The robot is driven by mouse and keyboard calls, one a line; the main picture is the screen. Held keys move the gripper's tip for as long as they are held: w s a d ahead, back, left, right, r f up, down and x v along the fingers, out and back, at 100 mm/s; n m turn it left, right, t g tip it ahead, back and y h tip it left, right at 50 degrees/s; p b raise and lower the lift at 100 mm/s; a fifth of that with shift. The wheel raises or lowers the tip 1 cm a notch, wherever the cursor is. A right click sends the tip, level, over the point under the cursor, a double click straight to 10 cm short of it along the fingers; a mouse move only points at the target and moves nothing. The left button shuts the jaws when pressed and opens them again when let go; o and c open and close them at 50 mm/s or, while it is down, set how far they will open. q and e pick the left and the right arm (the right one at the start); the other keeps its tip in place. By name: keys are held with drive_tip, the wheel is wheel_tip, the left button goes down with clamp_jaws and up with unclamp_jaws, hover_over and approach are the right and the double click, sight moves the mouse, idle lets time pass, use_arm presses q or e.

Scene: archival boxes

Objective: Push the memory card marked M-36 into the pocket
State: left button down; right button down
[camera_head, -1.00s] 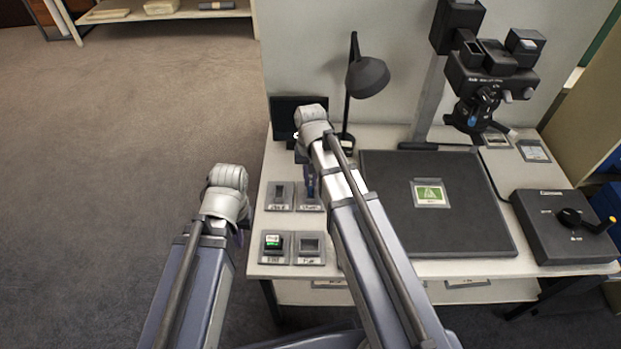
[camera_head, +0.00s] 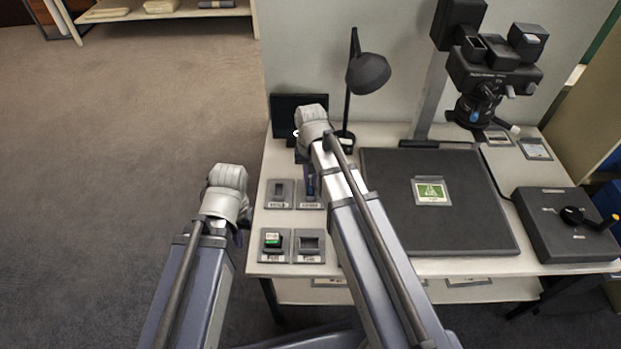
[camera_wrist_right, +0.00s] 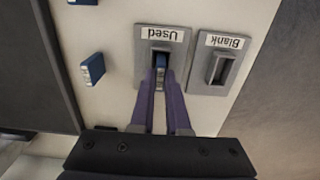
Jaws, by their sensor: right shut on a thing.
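In the right wrist view, my right gripper (camera_wrist_right: 161,85) is shut on a small blue card (camera_wrist_right: 160,61) at the slot of the grey pocket labelled Used (camera_wrist_right: 145,75). The card's lower end seems to be in the slot; how deep it sits is hard to tell. I cannot read a marking on it, so M-36 is not confirmed. In the head view, the right gripper (camera_head: 310,182) is partly hidden behind its arm, over the same pocket. My left gripper (camera_head: 243,214) hangs left of the table, mostly hidden by its own wrist.
A pocket labelled Blank (camera_wrist_right: 232,45) is beside Used. Another blue card (camera_wrist_right: 93,69) stands nearby. Two holders are in front, one with a green card (camera_head: 272,240). A lamp (camera_head: 368,74), black board (camera_head: 470,225) and camera stand (camera_head: 432,90) occupy the table.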

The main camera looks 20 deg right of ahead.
idle(0.3)
drive_tip(key=c, duration=0.8)
unclamp_jaws()
drive_tip(key=shift+r+p, duration=3)
drive_tip(key=shift+p, duration=0.1)
